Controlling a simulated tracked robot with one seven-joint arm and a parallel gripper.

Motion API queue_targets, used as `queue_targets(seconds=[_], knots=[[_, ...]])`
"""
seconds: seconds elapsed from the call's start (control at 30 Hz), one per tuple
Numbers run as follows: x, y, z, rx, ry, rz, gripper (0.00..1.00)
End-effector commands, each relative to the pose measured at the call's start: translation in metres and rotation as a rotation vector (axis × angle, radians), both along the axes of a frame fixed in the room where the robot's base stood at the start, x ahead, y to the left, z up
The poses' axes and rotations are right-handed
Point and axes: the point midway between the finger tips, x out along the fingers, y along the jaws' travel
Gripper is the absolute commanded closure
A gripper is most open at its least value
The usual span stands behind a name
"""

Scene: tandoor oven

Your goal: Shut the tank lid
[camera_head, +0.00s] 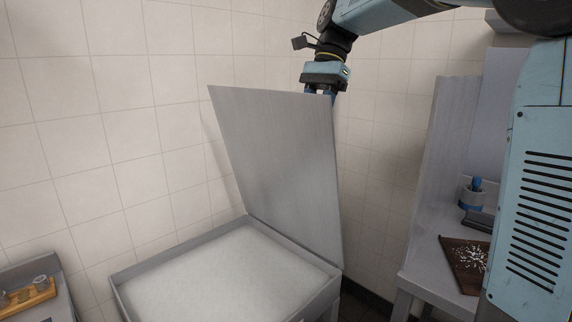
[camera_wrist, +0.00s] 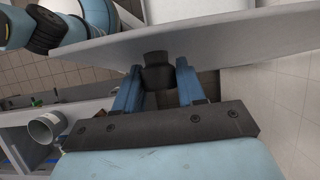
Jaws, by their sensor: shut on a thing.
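The tank lid (camera_head: 283,170) is a flat grey metal panel. It stands raised, tilted slightly back from upright, along the back right side of the open tank (camera_head: 150,266), whose inside is pale. My gripper (camera_head: 320,92) is at the lid's top right corner, partly hidden behind it. In the wrist view, the lid (camera_wrist: 220,36) crosses the top of the picture. The blue fingers of my gripper (camera_wrist: 157,88) are on either side of a dark knob (camera_wrist: 156,68) at the lid and are shut on it.
A tiled wall (camera_head: 90,120) stands behind and left of the tank. At right, a grey counter (camera_head: 425,262) holds a dark speckled board (camera_head: 464,262) and a blue and grey container (camera_head: 473,196). At lower left, a wooden tray (camera_head: 27,297) lies on another counter.

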Motion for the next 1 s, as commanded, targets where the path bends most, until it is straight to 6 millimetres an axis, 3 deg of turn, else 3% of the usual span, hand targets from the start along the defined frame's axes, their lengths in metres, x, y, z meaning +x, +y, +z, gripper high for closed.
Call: queue_targets(seconds=[0.2,0.6,1.0], knots=[[-0.010,0.011,-0.002,0.002,0.000,0.003,0.78],[-0.012,0.013,-0.002,0.002,-0.001,0.002,0.78],[-0.035,0.036,-0.012,0.002,-0.001,0.002,0.78]])
